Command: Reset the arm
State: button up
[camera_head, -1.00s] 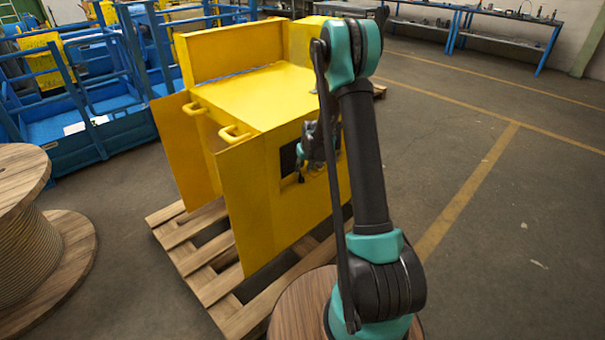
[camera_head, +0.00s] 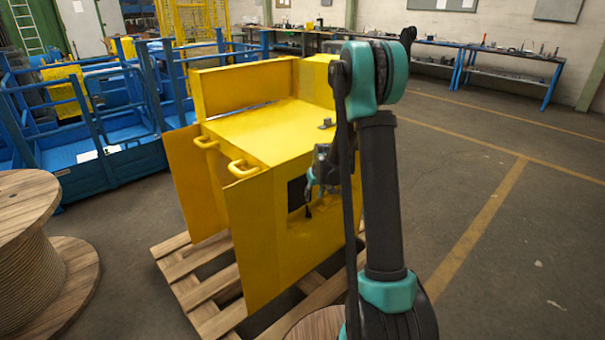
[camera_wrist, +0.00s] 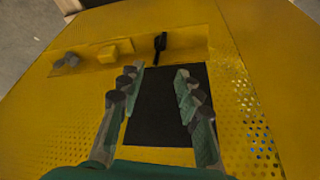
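My arm (camera_head: 380,190) stands in front of the right part of a yellow machine housing (camera_head: 265,130) in the head view. My gripper (camera_head: 318,180) is partly hidden there, close to the machine's side. In the wrist view my gripper (camera_wrist: 160,95) has its two fingers well apart, with nothing between them. Beyond the fingers is a yellow panel (camera_wrist: 70,110) with a dark rectangular plate or opening (camera_wrist: 155,112). A black lever-like part (camera_wrist: 160,44) and grey knobs (camera_wrist: 66,62) sit in a recess above it. I cannot tell how far the fingertips are from the panel.
The machine stands on a wooden pallet (camera_head: 205,290). A cable spool (camera_head: 30,265) is at the left, and blue metal frames (camera_head: 100,130) stand behind it. Workbenches (camera_head: 510,75) line the back wall. The floor at the right is clear.

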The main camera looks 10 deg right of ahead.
jog(key=s+d+r+m, duration=0.1)
jog(key=s+r, duration=0.4)
jog(key=s, duration=0.8)
jog(key=s+d+r+m, duration=0.1)
jog(key=s+r, duration=0.3)
jog(key=s, duration=1)
jog(key=s+d+f+h, duration=0.1)
jog(key=s+f, duration=0.1)
jog(key=s, duration=0.8)
jog(key=shift+s, duration=0.25)
jog(key=shift+c, duration=0.2)
